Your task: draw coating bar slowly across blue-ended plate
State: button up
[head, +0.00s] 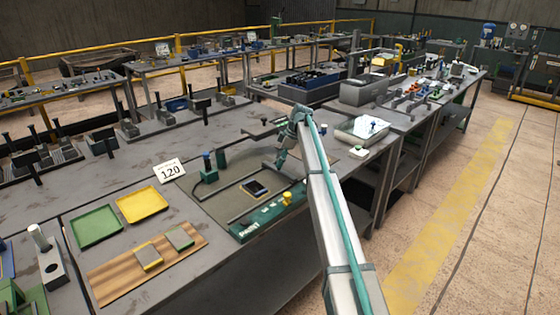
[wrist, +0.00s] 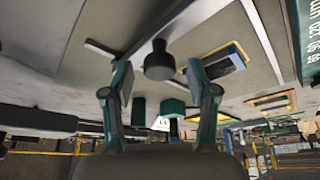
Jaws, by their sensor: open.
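The blue-ended plate (wrist: 222,62) shows in the wrist view as a small dark panel with blue and yellow edges. It also shows in the head view (head: 255,188), flat on the grey coating bed (head: 222,200). My gripper (wrist: 159,80) is open. A dark round knob (wrist: 159,62) appears between its fingertips in the wrist view; I see no contact. A long grey bar (wrist: 172,30) runs diagonally by the knob; I cannot tell if they are joined. In the head view, my gripper (head: 281,160) is low over the bed's far right side, and my arm hides part of it.
A green strip (head: 245,232) with lettering and a yellow knob edges the bed's front. A blue-topped green fixture (head: 208,170) stands at its left. Green (head: 97,226) and yellow (head: 142,204) trays and a wooden board (head: 120,275) lie further left. A pale tray (head: 362,130) stands right.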

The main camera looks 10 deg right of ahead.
jog(key=v, duration=1.1)
jog(key=shift+d+r, duration=0.2)
jog(key=shift+r, duration=0.1)
dwell(0.3)
